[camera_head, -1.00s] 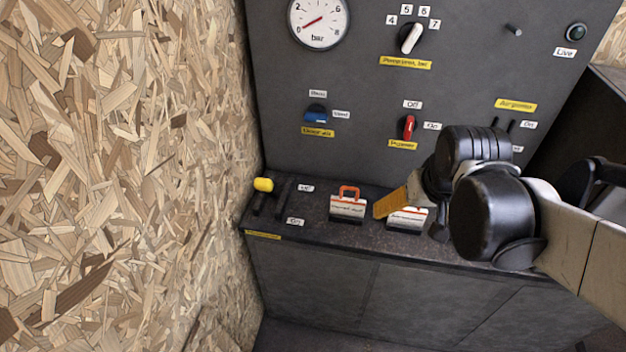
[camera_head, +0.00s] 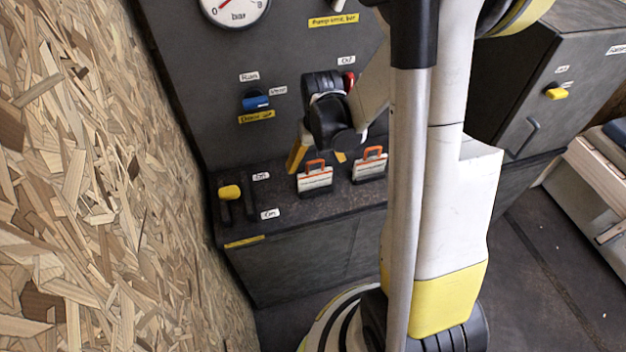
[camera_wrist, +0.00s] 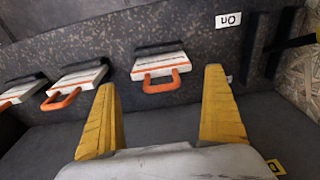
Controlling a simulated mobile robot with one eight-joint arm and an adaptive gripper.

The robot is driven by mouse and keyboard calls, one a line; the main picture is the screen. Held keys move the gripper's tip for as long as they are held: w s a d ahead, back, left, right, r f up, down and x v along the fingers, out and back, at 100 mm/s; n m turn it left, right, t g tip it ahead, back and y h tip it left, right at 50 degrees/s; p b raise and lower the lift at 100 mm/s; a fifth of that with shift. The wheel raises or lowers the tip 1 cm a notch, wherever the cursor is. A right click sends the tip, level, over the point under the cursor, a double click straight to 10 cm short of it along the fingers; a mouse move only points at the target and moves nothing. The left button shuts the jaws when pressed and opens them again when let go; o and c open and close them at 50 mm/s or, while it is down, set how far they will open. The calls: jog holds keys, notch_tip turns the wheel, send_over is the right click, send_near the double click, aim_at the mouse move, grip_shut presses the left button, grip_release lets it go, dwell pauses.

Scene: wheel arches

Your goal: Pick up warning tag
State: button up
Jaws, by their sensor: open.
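White warning tags with orange handles stand on the dark ledge. In the head view I see a left tag (camera_head: 314,181) and a right tag (camera_head: 369,168). The wrist view, turned upside down, shows a tag near the centre (camera_wrist: 158,66), another to its left (camera_wrist: 80,79) and a third at the left edge (camera_wrist: 17,93). My gripper (camera_head: 318,157) is open, with yellow fingers just above and behind the left tag. In the wrist view my gripper (camera_wrist: 160,82) spans the central tag's handle between its fingertips. No contact is visible, and the depth gap is unclear.
A yellow-knobbed lever (camera_head: 230,192) stands left of the tags, close to the chipboard wall (camera_head: 90,180). The dark control panel (camera_head: 210,110) with a blue knob (camera_head: 256,102) rises behind the ledge. A grey cabinet (camera_head: 560,85) stands at right.

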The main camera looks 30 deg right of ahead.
aim_at(315, 172)
jog(key=f+b, duration=0.2)
jog(key=f, duration=0.3)
jog(key=shift+w+f+b, duration=0.1)
jog(key=shift+w+b, duration=0.15)
jog(key=shift+b, duration=0.15)
jog(key=c, duration=1)
